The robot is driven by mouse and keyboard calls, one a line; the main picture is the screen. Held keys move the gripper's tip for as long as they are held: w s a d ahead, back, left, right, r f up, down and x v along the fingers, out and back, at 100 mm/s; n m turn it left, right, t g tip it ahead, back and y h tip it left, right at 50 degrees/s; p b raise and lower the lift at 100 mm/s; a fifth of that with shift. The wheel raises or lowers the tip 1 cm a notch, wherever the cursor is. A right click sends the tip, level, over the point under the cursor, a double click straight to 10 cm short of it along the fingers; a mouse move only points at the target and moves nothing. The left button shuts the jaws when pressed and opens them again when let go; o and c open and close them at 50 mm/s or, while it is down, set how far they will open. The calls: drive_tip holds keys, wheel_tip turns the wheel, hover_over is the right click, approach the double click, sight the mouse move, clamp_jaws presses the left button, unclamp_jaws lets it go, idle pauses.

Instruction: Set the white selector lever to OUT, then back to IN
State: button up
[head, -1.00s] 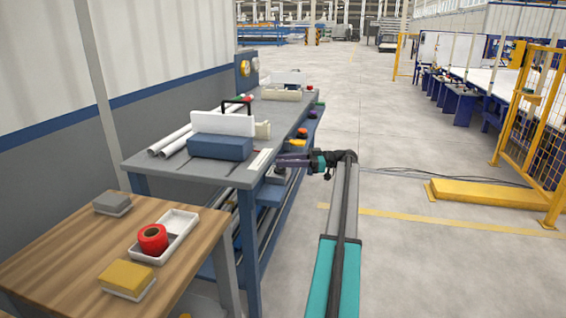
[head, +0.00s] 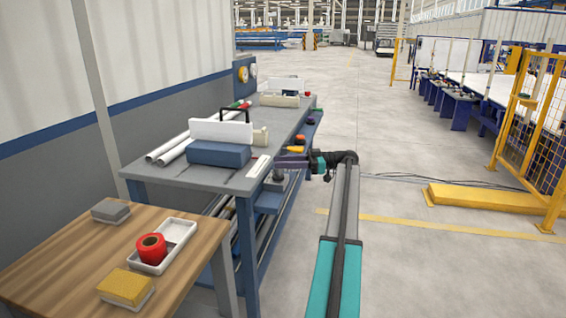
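I cannot make out the white selector lever or any IN or OUT marks for certain. A narrow white plate (head: 259,167) lies along the right edge of the grey workbench (head: 190,177); it is too small to tell whether it belongs to the lever. My gripper (head: 281,164), dark and purple, is at the bench's right edge, just right of the white plate. It is small and seen from behind, so its fingertips and anything between them are unclear.
A blue block (head: 219,154), an upright white panel (head: 215,131) and white pipes (head: 172,153) are on the bench. A wooden table (head: 60,270) in front holds a red roll (head: 151,250) in a white tray. Open floor lies right of my arm.

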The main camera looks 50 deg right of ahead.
drive_tip(key=s+a+r+p, duration=0.1)
drive_tip(key=s+a, duration=0.8)
drive_tip(key=shift+s+a, duration=0.15)
drive_tip(key=shift+a, duration=0.15)
idle(0.4)
drive_tip(key=shift+r, duration=0.1)
